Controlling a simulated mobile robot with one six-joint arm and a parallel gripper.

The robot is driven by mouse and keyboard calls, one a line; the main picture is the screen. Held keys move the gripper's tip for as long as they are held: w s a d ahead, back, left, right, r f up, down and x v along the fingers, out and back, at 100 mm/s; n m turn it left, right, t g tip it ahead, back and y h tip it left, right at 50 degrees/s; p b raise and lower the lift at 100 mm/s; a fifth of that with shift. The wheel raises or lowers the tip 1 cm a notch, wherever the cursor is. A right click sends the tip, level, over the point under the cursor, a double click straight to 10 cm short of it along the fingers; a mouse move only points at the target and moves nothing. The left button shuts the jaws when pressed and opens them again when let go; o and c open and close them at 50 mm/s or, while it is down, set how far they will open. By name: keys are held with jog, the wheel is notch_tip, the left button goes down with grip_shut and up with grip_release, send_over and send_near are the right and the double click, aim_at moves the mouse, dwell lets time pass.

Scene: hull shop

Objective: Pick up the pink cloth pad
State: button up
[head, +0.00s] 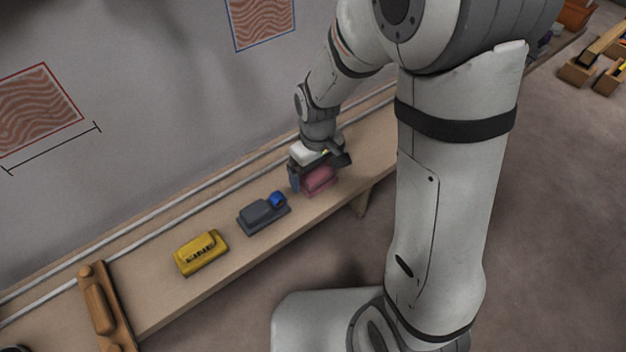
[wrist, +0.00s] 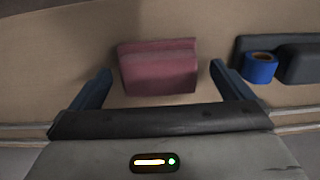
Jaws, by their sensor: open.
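The pink cloth pad (head: 319,180) lies on the wooden bench, under and just in front of my gripper in the head view. In the wrist view the pad (wrist: 158,68) sits between the two blue fingers, nearer the left-to-middle part of the gap and mostly beyond the fingertips. My gripper (wrist: 162,72) is open, with a finger on each side of the pad and a visible gap on both sides. In the head view my gripper (head: 308,182) partly hides the pad. I cannot tell the exact height of the fingers above the bench.
A dark grey block with a blue roll (head: 277,199) lies to the left of the pad. A yellow block (head: 201,253) and a wooden-handled tool (head: 103,305) lie farther left on the bench (head: 225,262). Rails (head: 170,208) run along the wall side.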

aim_at(317, 172)
jog(key=shift+f, duration=0.95)
jog(key=shift+r, duration=0.1)
jog(key=c, duration=1)
notch_tip(317, 172, up, 10)
jog(key=p, duration=0.3)
jog(key=o, duration=0.5)
jog(key=c, duration=0.3)
